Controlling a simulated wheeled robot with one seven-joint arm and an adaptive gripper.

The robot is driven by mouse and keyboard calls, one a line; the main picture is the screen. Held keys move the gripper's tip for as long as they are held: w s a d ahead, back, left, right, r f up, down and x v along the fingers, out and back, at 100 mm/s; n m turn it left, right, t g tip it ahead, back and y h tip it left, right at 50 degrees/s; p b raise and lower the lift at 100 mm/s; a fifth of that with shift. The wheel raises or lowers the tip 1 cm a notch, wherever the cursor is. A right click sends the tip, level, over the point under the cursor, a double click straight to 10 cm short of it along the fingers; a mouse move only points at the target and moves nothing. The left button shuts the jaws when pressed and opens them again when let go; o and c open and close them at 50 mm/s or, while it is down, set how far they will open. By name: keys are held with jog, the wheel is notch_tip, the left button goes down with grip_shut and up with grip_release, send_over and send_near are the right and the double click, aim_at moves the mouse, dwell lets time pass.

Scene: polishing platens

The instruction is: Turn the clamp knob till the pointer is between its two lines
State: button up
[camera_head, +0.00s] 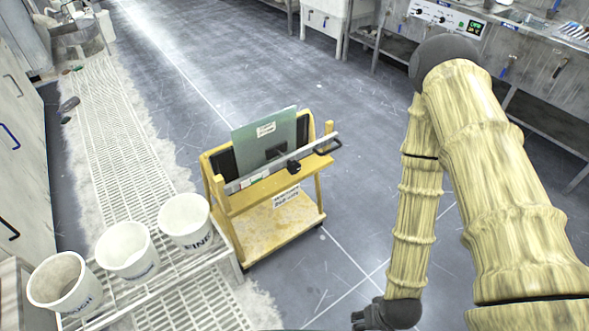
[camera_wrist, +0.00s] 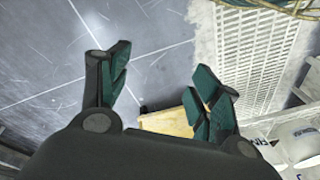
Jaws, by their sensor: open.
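A yellow wheeled cart (camera_head: 272,215) stands mid-floor and holds an upright green plate (camera_head: 268,140). A pale bar crosses the plate's front, with a small black knob (camera_head: 294,167) near its right part. A small label with red and green marks (camera_head: 255,179) sits on the bar left of the knob. The pointer and its two lines are too small to tell. My gripper shows in the wrist view (camera_wrist: 163,85), its two dark green fingers wide apart and empty. It is away from the knob. Part of the cart (camera_wrist: 166,122) shows between and below the fingers.
Three white buckets (camera_head: 186,222) stand on a metal rack left of the cart. A pale grating (camera_head: 125,130) runs along the left floor. A bench with a control panel (camera_head: 446,17) is at the back right.

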jog(key=w+a+f+t+y+b, duration=0.1)
jog(key=w+a+t+b, duration=0.15)
jog(key=w, duration=0.35)
jog(key=w+a+f+n+t+y+b, duration=0.1)
jog(key=w+b, duration=0.3)
jog(key=w, duration=0.1)
jog(key=w+a+t+y+b, duration=0.1)
jog(key=w+a+b, duration=0.15)
jog(key=w, duration=0.35)
jog(key=n+t+y+b, duration=0.5)
jog(key=t+y+b, duration=0.3)
jog(key=b, duration=1)
send_near(296, 170)
jog(key=h, duration=0.1)
jog(key=shift+t, duration=0.25)
jog(key=b+x, duration=0.3)
jog(key=x, duration=0.8)
jog(key=shift+s+a, duration=0.15)
jog(key=shift+a, duration=0.05)
jog(key=c, duration=1.1)
